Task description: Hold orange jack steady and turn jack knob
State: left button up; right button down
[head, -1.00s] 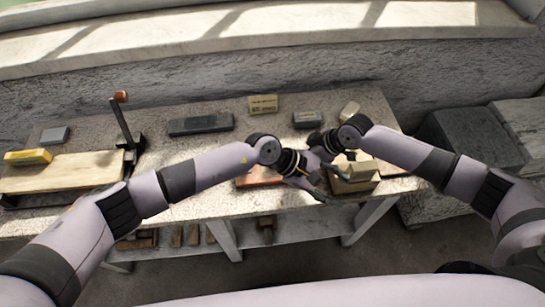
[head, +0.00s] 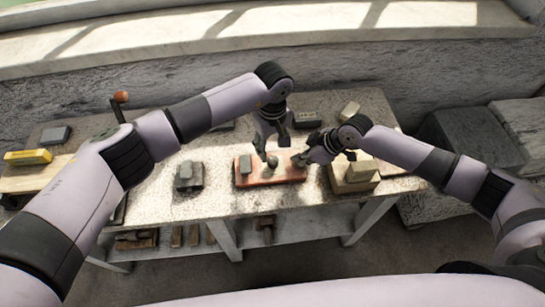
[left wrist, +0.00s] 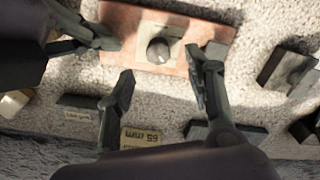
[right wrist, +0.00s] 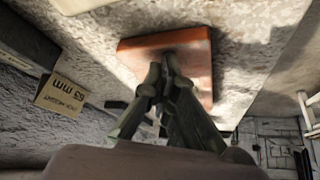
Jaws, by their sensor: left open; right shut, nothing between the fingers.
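The orange jack (head: 256,181) lies flat on the workbench as a reddish slab. Its round dark knob (head: 272,161) sits on a pale square plate, clear in the left wrist view (left wrist: 158,50). My left gripper (head: 272,152) points down at the knob from behind, open; in the left wrist view its fingertips (left wrist: 160,66) are apart, on either side of the knob's line. My right gripper (head: 300,160) is shut and empty at the jack's right end. In the right wrist view its closed fingertips (right wrist: 168,62) overlap the orange slab (right wrist: 197,75); contact cannot be told.
Stacked tan blocks (head: 352,180) stand right of the jack, close to my right gripper. A dark grey block (head: 188,174) lies to its left. The bench's front strip is clear.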

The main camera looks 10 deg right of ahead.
aim_at(272, 160)
pick_arm(q)
notch_tip(272, 160, down, 7)
jog(key=shift+r, duration=0.15)
grip_shut()
dwell(0.7)
